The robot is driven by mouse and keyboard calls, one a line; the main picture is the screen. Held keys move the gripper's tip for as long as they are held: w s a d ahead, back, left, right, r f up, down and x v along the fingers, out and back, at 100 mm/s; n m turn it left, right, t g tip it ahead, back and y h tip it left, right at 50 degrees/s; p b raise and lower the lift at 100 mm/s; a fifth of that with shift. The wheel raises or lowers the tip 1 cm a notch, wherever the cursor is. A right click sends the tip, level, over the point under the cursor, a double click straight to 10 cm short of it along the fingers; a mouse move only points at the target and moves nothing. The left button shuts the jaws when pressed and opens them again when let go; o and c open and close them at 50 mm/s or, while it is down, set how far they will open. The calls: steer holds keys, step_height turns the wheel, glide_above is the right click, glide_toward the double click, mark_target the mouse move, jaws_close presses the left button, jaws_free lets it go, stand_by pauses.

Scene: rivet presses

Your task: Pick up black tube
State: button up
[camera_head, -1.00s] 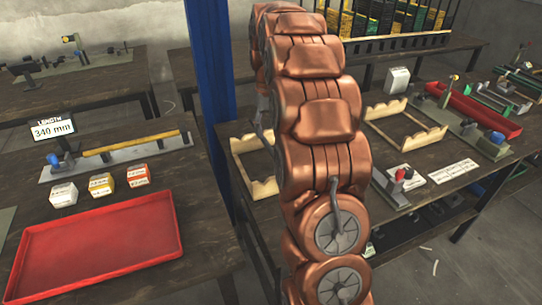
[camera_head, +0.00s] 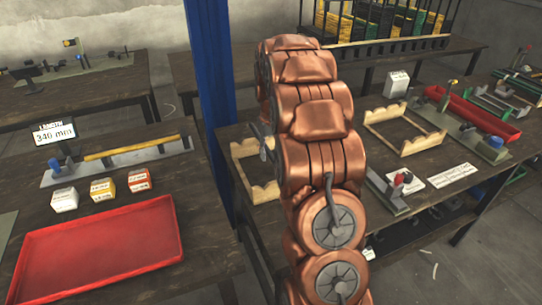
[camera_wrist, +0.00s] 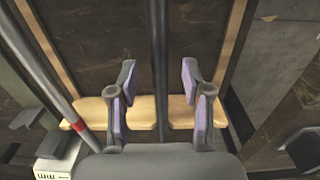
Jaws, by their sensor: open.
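In the wrist view a long black tube (camera_wrist: 159,60) runs from the top edge down the middle. It passes between the two purple-padded fingers of my gripper (camera_wrist: 157,85), with a gap on each side. My gripper is open. The tube lies across a notched wooden bar (camera_wrist: 143,113) of a wooden rack; its lower end is hidden behind my gripper's body. In the head view my gripper is mostly hidden behind my copper arm, near the wooden rack (camera_head: 244,150) on the middle table. The black tube cannot be made out there.
A grey bar with a red band (camera_wrist: 77,124) slants along the left of the wrist view, near a white box (camera_wrist: 57,160). In the head view a second wooden rack (camera_head: 420,149) and a red tray (camera_head: 480,117) lie right of my arm. A blue post (camera_head: 212,90) stands left.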

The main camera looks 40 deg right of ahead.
steer(key=shift+f, duration=0.2)
jaws_close()
stand_by(0.3)
